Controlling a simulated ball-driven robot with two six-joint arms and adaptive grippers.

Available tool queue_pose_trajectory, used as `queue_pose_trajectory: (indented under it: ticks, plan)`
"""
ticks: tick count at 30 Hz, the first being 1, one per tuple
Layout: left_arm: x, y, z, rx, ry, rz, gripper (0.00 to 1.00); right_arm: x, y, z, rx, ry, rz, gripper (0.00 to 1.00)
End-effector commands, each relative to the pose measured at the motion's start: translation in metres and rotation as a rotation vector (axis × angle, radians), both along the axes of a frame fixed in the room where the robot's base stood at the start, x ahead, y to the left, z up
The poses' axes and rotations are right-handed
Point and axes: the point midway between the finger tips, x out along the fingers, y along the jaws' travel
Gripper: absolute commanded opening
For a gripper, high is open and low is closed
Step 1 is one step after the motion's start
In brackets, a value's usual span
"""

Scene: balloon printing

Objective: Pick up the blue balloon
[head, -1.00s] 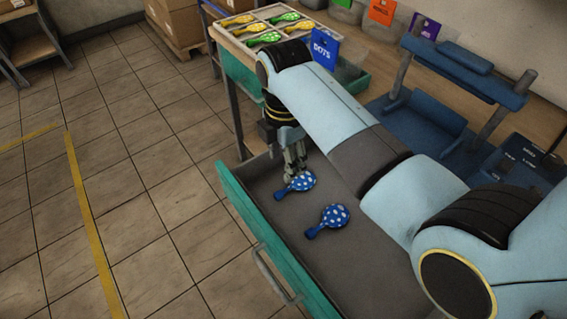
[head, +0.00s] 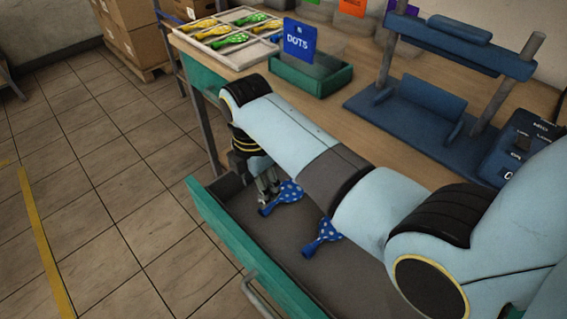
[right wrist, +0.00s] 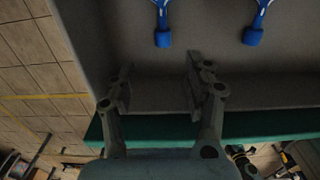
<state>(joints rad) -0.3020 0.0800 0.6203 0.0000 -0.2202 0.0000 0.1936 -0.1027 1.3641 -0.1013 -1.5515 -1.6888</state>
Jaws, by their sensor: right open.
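Two blue balloons with white dots lie in the open drawer (head: 305,285). The farther balloon (head: 290,191) is right beside my right gripper (head: 268,188) in the head view. The nearer balloon (head: 325,232) is partly covered by my right arm. In the right wrist view, my right gripper (right wrist: 158,88) is open with nothing between its fingers. The blue necks of one balloon (right wrist: 163,37) and the other balloon (right wrist: 253,36) show at the top edge there, apart from the fingertips. My left gripper is not in view.
The drawer's teal front (head: 225,237) is on the near left. On the table are a divided tray (head: 215,44) of yellow and green balloons, a green bin (head: 335,80) with a blue DOTS sign (head: 300,42), and a blue press-like stand (head: 440,100). Tiled floor lies left.

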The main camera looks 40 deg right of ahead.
Motion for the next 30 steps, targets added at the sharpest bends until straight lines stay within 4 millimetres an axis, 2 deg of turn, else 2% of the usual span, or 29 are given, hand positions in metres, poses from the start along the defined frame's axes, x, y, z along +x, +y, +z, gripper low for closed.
queue_pose_trajectory:
  ticks: [3, 11, 18, 21, 27, 30]
  plan:
    - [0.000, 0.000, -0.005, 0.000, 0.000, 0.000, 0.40, -0.001, 0.000, -0.021, 0.000, 0.003, 0.000, 0.52]
    - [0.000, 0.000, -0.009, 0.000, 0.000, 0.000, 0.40, -0.002, 0.000, -0.045, 0.000, 0.002, 0.000, 0.52]
    - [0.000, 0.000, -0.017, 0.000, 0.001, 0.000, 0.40, -0.004, 0.001, -0.082, 0.000, 0.001, 0.000, 0.52]
    - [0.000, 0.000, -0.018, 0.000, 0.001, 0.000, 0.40, -0.005, 0.001, -0.088, 0.001, 0.001, 0.000, 0.52]
    - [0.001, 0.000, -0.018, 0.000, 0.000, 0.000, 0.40, -0.005, 0.001, -0.088, 0.000, 0.000, -0.001, 0.52]
    - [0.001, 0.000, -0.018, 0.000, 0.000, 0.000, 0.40, -0.005, 0.001, -0.088, 0.000, 0.000, 0.000, 0.40]
